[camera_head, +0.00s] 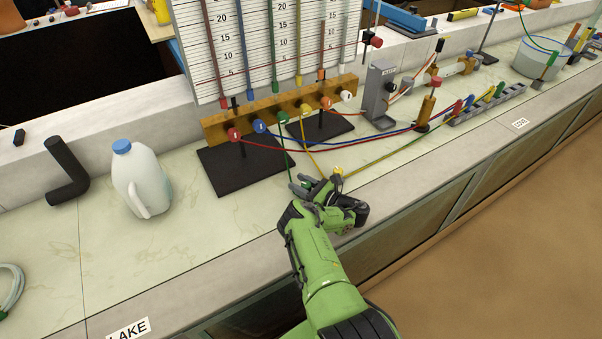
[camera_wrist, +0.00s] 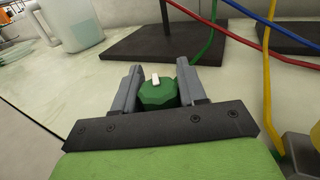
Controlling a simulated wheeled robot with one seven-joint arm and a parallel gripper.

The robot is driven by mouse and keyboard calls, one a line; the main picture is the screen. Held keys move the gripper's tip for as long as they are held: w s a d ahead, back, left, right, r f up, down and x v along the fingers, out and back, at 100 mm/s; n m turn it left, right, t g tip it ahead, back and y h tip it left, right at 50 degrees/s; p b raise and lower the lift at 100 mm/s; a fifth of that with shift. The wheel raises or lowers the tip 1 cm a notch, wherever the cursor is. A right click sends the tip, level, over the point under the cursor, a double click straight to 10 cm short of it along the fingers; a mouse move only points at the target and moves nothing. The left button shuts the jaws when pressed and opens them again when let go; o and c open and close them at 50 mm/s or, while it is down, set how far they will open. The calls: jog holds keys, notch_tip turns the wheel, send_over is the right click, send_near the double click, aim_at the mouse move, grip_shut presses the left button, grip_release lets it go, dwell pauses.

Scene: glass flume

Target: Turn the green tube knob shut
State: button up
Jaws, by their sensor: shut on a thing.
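The green tube knob (camera_wrist: 158,97) is a round, faceted green knob with a short white mark on top, in the middle of the wrist view. My gripper (camera_wrist: 160,75) is shut on it, with one grey finger on each side. The white mark points away from my palm, slightly left. The green tube (camera_wrist: 208,48) runs back from the knob past the dark base plate. In the head view my gripper (camera_head: 318,188) is low over the bench near its front edge, and it hides the knob there. The green tube (camera_head: 287,160) comes down to it from the wooden bar.
The yellow tube (camera_wrist: 272,95) and a yellow fitting (camera_head: 338,171) lie close on the right. Red and blue tubes (camera_head: 370,138) cross behind. A dark base plate (camera_head: 240,170) and a white jug (camera_head: 140,180) stand to the left.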

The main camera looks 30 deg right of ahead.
jog(key=n+y, duration=0.1)
jog(key=n+g+y+p, duration=0.1)
jog(key=y, duration=0.1)
jog(key=shift+s+r+g+p, duration=0.15)
jog(key=shift+r+g+p, duration=0.1)
jog(key=shift+g+p, duration=0.05)
jog(key=shift+f+n+g+y+b, duration=0.25)
jog(key=shift+n+g+y+b, duration=0.3)
jog(key=shift+n+g+y, duration=0.5)
jog(key=y+b, duration=0.1)
jog(key=n+g+y+b, duration=0.1)
jog(key=b, duration=0.1)
jog(key=n+g+y+b, duration=0.1)
jog(key=b, duration=0.1)
jog(key=shift+s+a+f, duration=0.15)
jog(key=shift+s+a, duration=0.05)
jog(key=shift+a, duration=0.05)
jog(key=shift+n+g+y+b, duration=0.25)
jog(key=shift+n+g+b, duration=0.35)
jog(key=shift+b, duration=0.6)
jog(key=shift+s+a+r+n+g+y+b, duration=0.2)
jog(key=shift+g+y+b, duration=0.3)
jog(key=shift+b, duration=0.4)
jog(key=o, duration=0.9)
jog(key=shift+o, duration=0.2)
notch_tip(320, 180, up, 10)
jog(key=p, duration=0.6)
jog(key=shift+p, duration=0.3)
